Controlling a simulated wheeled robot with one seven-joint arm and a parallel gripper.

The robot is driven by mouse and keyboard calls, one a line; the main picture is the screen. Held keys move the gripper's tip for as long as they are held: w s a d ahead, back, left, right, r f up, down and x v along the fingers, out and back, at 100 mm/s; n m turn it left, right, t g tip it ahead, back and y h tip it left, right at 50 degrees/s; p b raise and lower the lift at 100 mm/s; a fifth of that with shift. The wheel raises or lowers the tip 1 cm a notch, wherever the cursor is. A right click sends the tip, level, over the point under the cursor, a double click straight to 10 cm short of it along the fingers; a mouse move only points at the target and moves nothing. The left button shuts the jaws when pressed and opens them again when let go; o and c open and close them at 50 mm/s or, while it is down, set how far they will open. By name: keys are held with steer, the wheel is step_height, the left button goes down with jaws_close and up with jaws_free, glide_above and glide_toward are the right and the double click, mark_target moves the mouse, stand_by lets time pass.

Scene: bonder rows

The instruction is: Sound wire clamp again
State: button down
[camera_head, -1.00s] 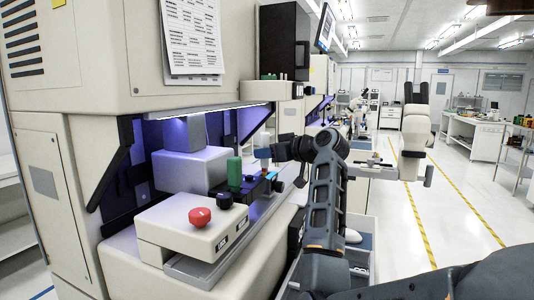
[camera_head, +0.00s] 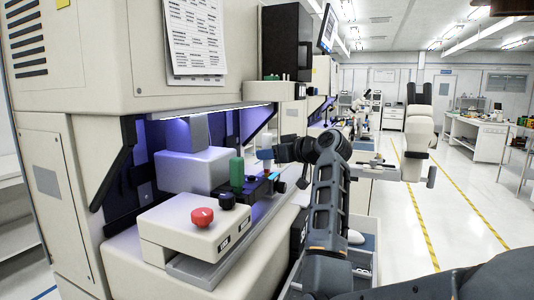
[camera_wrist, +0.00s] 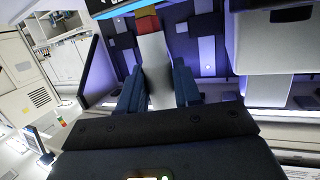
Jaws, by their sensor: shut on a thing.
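My gripper shows in the wrist view (camera_wrist: 158,88), its two dark blue fingers shut on a pale grey bar (camera_wrist: 154,62) with red and yellow bands at its far end. In the head view my gripper (camera_head: 268,154) is at the open, violet-lit front of the bonder (camera_head: 180,90), above a small black assembly (camera_head: 262,188) with a green cylinder (camera_head: 236,172) on its left. I cannot single out the wire clamp.
A control box with a red button (camera_head: 202,217) and a black knob (camera_head: 227,201) juts out in front of the bonder. A microscope (camera_head: 418,130) stands right of my arm. The aisle with yellow floor lines (camera_head: 420,225) is clear.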

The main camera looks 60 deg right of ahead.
mark_target(271, 136)
steer(key=shift+r+p, duration=1.9)
steer(key=shift+r, duration=0.65)
